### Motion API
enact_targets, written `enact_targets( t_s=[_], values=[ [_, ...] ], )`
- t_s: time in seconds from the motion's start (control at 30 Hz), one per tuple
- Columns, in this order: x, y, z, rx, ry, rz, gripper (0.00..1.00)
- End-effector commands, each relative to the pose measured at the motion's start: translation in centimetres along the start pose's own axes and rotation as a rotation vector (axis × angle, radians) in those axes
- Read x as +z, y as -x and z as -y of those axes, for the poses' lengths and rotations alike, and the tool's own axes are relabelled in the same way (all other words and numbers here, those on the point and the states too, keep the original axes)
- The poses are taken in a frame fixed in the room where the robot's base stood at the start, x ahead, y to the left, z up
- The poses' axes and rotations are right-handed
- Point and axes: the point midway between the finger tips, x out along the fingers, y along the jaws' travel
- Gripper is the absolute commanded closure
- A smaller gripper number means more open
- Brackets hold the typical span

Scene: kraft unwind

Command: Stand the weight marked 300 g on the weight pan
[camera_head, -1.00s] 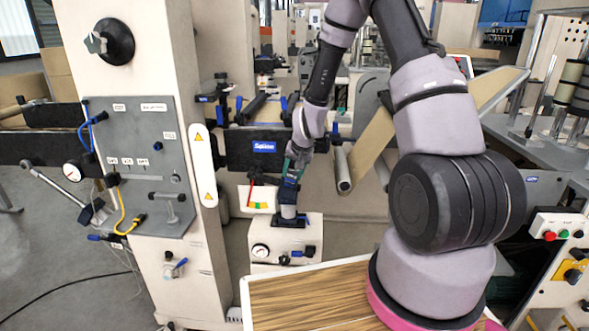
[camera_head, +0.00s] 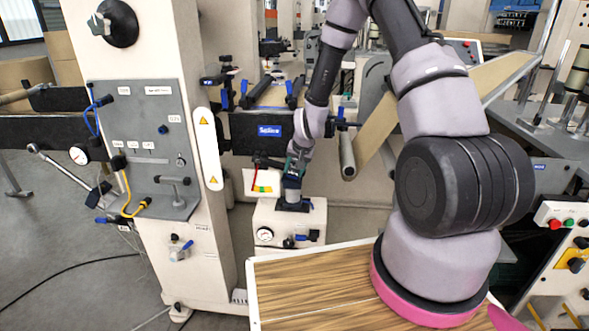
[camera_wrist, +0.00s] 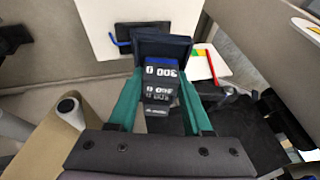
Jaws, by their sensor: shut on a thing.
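The weight (camera_wrist: 160,72) is a dark blue block whose white marking, upside down in the wrist view, reads 300 g. More markings below it are hard to read. My gripper (camera_wrist: 160,108) has its two teal fingers shut on the weight's sides. In the head view my gripper (camera_head: 296,168) is above a cream box, with the dark weight (camera_head: 292,181) below it. A small black plate (camera_head: 304,206) on the box top, apparently the weight pan, lies beneath. A light grey piece shows between weight and plate. Whether the weight touches the pan cannot be told.
The cream box (camera_head: 280,222) has a gauge and a blue-handled valve on its front. A tall cream machine column (camera_head: 150,50) stands close at left. A black bar with a blue sign (camera_head: 269,131) is behind. A brown paper web (camera_head: 375,130) runs at right.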

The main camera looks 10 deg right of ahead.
Motion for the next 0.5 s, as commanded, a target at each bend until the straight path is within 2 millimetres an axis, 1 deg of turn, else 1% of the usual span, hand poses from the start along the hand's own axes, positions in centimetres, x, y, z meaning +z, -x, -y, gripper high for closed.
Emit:
enact_targets(
  t_s=[0.1, 0.13, 0.2, 0.37, 0.47, 0.5],
  values=[
    [0.0, 0.0, 0.0, 0.0, 0.001, 0.0, 1.0],
    [0.0, 0.0, 0.0, 0.0, 0.001, 0.0, 0.39],
    [0.0, 0.0, 0.0, 0.0, 0.001, 0.0, 0.15],
    [0.0, 0.0, 0.0, 0.0, 0.001, 0.001, 0.15],
    [0.0, 0.6, 0.0, 0.0, 0.001, 0.0, 0.15],
    [0.0, 1.0, 0.0, 0.0, 0.001, -0.001, 0.15]
  ],
)
